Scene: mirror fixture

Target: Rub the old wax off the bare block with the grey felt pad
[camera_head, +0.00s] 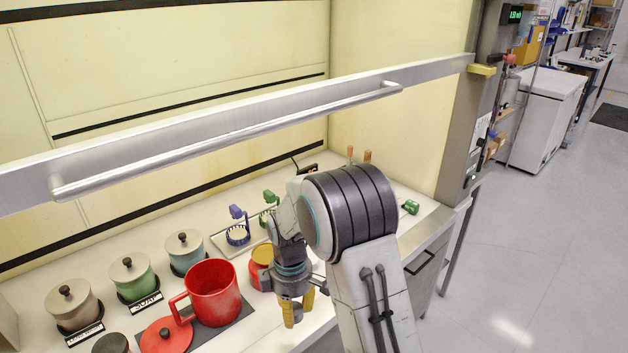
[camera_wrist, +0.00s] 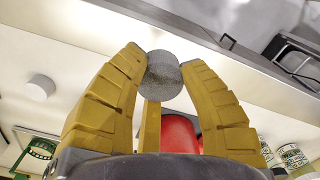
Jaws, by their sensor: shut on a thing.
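My gripper (camera_head: 298,306) is low over the front part of the bench, right of the red mug. The pad is held at the fingertips. In the head view the fingers mostly hide it. I cannot pick out the bare block or its old wax in either view.
A large red mug (camera_head: 214,293) and a red lid (camera_head: 166,337) stand left of my gripper. Lidded pots, including a green one (camera_head: 133,277), line the left. A tray (camera_head: 222,243) holds blue and green items behind. A metal sash bar (camera_head: 230,137) crosses above.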

